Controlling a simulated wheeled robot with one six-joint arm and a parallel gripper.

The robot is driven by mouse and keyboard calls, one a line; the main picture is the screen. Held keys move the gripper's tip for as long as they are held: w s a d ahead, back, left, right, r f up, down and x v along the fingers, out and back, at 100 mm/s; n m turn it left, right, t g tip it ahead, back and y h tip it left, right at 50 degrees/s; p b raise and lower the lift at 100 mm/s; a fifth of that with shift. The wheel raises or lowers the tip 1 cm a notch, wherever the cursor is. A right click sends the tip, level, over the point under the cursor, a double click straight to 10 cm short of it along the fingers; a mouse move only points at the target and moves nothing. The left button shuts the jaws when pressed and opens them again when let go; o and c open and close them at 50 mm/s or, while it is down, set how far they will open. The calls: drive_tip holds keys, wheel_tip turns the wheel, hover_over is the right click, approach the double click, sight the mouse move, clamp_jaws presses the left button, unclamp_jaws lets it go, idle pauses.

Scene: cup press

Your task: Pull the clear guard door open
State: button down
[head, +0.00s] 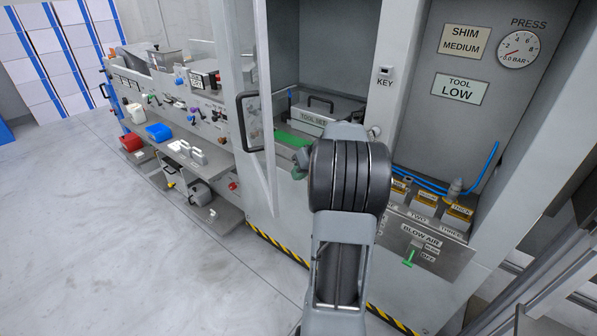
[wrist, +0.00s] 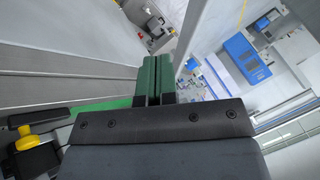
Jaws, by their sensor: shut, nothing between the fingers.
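The clear guard door (head: 266,90) is a see-through panel in a pale grey frame with a black bar handle (head: 241,122). In the head view it stands swung out from the press, seen nearly edge-on, and the opening to its right is uncovered. My gripper (head: 299,166) is just right of the door frame at the opening, away from the handle, and my arm partly hides it. In the wrist view the green fingers (wrist: 152,82) are together with nothing between them. A grey bar (wrist: 203,22), possibly the door frame, passes close by; contact cannot be told.
Inside the press are a tool box (head: 310,118) with a black handle and a green strip (head: 293,139). A lower bench (head: 205,205) with items is on the left. A blow-air panel (head: 425,240) is on the right. The floor (head: 120,260) at left front is clear.

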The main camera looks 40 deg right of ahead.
drive_tip(key=w+a+f, duration=0.4)
drive_tip(key=a, duration=0.1)
drive_tip(key=shift+w+a+f+p, duration=0.2)
drive_tip(key=shift+a+f+p, duration=0.05)
drive_tip(key=shift+f+p, duration=0.1)
idle(0.3)
